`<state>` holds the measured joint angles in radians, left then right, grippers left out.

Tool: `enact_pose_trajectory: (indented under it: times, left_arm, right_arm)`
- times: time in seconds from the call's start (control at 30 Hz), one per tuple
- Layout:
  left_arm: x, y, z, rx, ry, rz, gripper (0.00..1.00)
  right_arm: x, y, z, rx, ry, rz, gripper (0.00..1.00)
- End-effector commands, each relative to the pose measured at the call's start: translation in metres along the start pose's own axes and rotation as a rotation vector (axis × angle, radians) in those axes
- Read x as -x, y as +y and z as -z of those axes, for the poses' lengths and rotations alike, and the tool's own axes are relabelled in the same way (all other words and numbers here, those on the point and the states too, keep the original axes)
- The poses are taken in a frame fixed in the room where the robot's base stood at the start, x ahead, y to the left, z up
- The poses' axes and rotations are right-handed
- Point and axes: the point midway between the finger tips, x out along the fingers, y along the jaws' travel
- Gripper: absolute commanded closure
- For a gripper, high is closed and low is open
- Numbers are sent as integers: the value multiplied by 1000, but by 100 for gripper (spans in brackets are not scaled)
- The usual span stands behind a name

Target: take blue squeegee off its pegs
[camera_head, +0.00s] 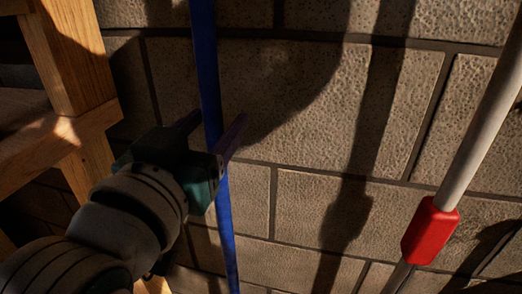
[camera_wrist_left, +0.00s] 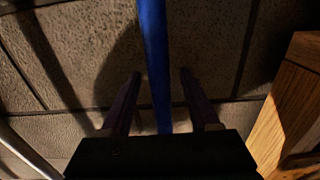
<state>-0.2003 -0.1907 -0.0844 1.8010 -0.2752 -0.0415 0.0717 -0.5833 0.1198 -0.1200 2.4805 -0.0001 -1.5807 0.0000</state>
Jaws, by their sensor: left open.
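The blue squeegee shows as a long upright blue handle (camera_head: 208,70) in front of the block wall, slightly tilted. The handle also shows in the left wrist view (camera_wrist_left: 154,50). My left gripper (camera_head: 215,128) is open, with one finger on each side of the handle. In the left wrist view the fingers (camera_wrist_left: 160,76) stand apart from the handle, with a gap on both sides. The squeegee's head and its pegs are out of view. My right gripper is not in view.
A wooden frame (camera_head: 70,60) stands close at the left, beside my left arm. A pale pole with a red sleeve (camera_head: 430,230) leans at the right. The grey block wall (camera_head: 300,120) lies behind; the space between handle and pole is clear.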

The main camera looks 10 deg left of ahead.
Motion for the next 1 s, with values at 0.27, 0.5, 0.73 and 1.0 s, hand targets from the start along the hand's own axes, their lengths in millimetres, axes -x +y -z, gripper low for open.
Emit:
enact_pose_trajectory:
  times: [0.27, 0.5, 0.73, 1.0]
  left_arm:
    - [-29, 0, -1, 0, 1, 0, 38]
    - [-30, 0, -1, 0, -1, 0, 41]
    - [-29, 0, -1, 0, 0, 0, 67]
    - [-29, 0, -1, 0, 0, 0, 98]
  right_arm:
    - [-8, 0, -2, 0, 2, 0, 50]
    - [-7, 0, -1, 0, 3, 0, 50]
    - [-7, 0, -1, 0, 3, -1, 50]
    - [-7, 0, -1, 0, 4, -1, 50]
